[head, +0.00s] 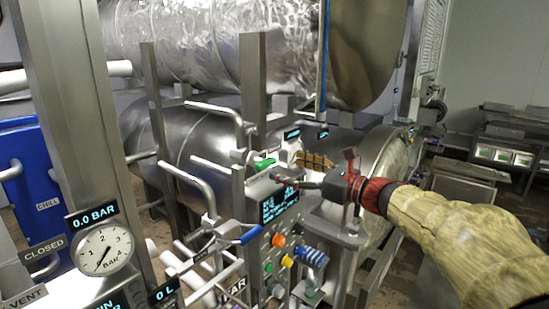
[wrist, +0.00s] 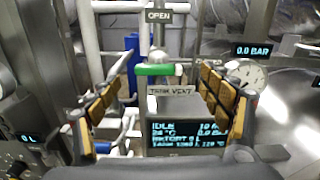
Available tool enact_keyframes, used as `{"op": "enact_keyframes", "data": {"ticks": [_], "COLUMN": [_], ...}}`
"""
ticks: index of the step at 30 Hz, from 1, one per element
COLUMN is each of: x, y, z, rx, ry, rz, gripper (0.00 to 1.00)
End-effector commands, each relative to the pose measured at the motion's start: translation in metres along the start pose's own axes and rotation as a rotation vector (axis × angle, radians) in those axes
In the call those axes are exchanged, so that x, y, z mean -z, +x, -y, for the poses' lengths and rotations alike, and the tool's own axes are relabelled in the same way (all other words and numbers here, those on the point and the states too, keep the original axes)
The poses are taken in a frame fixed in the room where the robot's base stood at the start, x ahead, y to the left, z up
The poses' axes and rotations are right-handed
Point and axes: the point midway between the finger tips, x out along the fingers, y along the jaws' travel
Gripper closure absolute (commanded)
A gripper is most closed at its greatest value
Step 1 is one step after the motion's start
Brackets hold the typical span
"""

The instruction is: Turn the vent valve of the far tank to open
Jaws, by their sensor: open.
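A green valve handle (wrist: 158,70) lies crosswise near the middle of the wrist view, with a plate reading TANK VENT (wrist: 171,92) just below it. An OPEN sign (wrist: 158,16) is above it. The handle also shows small and green in the head view (head: 262,165), behind the display panel. My gripper (wrist: 166,76) is open, with its tan padded fingers to the left and right of the handle. I see no finger touching the handle. In the head view my gripper (head: 297,170) reaches in from the right, above the panel.
A display box (wrist: 188,135) sits below the handle, close between my fingers. A gauge (wrist: 247,76) reading 0.0 BAR is to the right. Steel posts (head: 252,90), pipes (head: 190,178) and a blue-handled lever (head: 250,235) crowd the area left of my arm. Large steel tanks stand behind.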

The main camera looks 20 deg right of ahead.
Motion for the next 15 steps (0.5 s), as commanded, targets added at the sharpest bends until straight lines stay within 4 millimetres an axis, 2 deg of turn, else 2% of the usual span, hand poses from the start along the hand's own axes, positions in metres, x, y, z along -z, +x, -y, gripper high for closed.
{"op": "enact_keyframes", "data": {"ticks": [7, 15], "x": [0.0, 0.0], "y": [0.013, 0.054], "z": [-0.002, -0.003], "rx": [-0.007, -0.009], "ry": [0.067, 0.063], "rz": [-0.002, -0.004], "gripper": [0.21, 0.21]}}
